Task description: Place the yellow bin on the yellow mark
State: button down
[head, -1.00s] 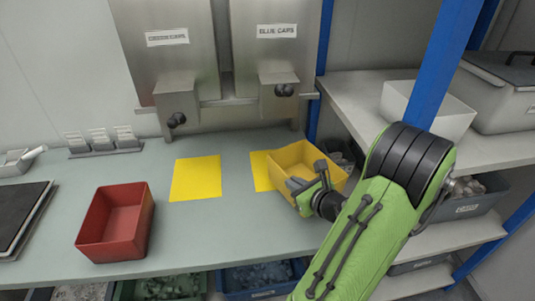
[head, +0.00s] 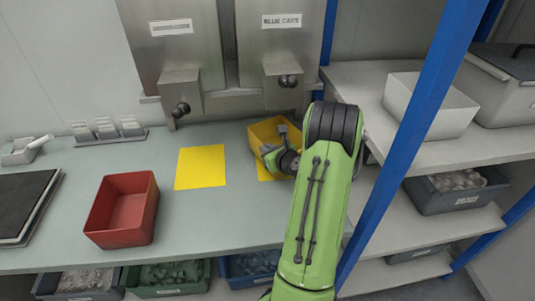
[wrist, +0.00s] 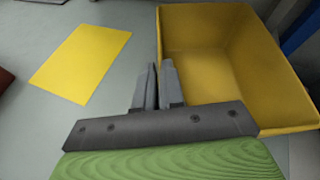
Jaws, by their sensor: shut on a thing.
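My gripper (head: 272,156) is shut on the bin's near left wall. In the wrist view, the fingers (wrist: 158,72) pinch that wall, and the empty-looking yellow bin (wrist: 235,60) extends right. The left mark (wrist: 82,62) also shows there.
A red bin (head: 126,208) stands on the bench left of the marks. Two steel dispensers with knobs (head: 288,80) hang behind. A blue post (head: 412,130) and shelves with a white bin (head: 430,104) are at the right. The bench between red bin and left mark is clear.

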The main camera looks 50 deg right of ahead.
jog(key=shift+f, duration=0.2)
jog(key=c, duration=1.7)
grip_release()
jog(key=shift+f, duration=0.15)
jog(key=o, duration=0.5)
jog(key=shift+c, duration=0.2)
